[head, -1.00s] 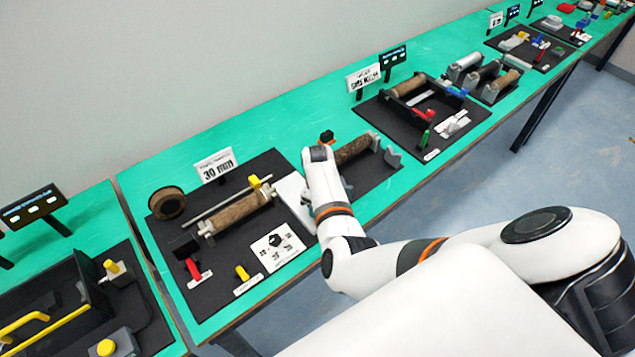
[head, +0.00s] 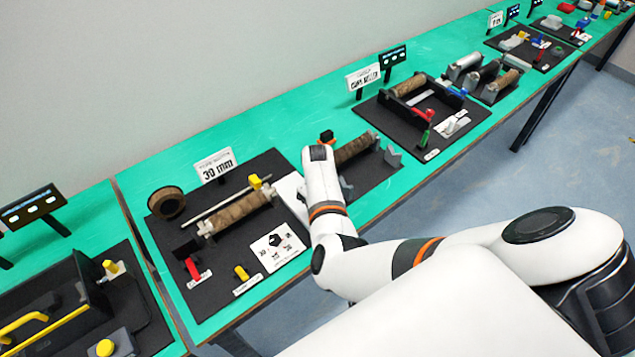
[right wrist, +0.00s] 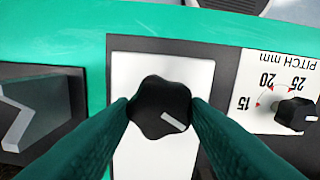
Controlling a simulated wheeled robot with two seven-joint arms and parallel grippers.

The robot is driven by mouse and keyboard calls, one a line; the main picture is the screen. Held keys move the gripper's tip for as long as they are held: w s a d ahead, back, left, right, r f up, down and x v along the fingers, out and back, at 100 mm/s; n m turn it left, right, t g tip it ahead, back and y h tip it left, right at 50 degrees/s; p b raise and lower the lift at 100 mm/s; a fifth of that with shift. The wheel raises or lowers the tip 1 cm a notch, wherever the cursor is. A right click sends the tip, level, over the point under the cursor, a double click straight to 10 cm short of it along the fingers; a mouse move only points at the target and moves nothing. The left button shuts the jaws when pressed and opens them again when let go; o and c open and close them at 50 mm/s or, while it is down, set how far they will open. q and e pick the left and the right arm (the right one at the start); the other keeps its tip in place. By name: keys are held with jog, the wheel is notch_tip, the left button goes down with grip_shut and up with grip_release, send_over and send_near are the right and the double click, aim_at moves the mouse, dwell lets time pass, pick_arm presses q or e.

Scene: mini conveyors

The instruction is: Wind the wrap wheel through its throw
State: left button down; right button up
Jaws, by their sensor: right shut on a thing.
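The wrap wheel appears to be the black lobed knob (right wrist: 155,98) in the right wrist view. It stands in front of a white plate (right wrist: 205,75) with a dark border. A white mark on its face points to the lower right. My right gripper (right wrist: 161,104) is shut on the knob, one green finger on each side. In the head view my right arm's wrist covers the knob and the fingers. A roller wrapped in brown (head: 240,212) lies on the black board left of my wrist. My left gripper is not in view.
A pitch dial with a small black knob (right wrist: 297,113) stands close right of the held knob in the right wrist view. In the head view, a red lever (head: 191,268) and a yellow lever (head: 242,273) stand at the board's front. Another brown roller (head: 354,148) is to the right.

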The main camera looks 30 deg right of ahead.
jog(key=shift+r, duration=0.1)
jog(key=o, duration=1)
jog(key=shift+c, duration=0.2)
notch_tip(320, 180, up, 12)
jog(key=b, duration=0.2)
jog(key=shift+b, duration=0.4)
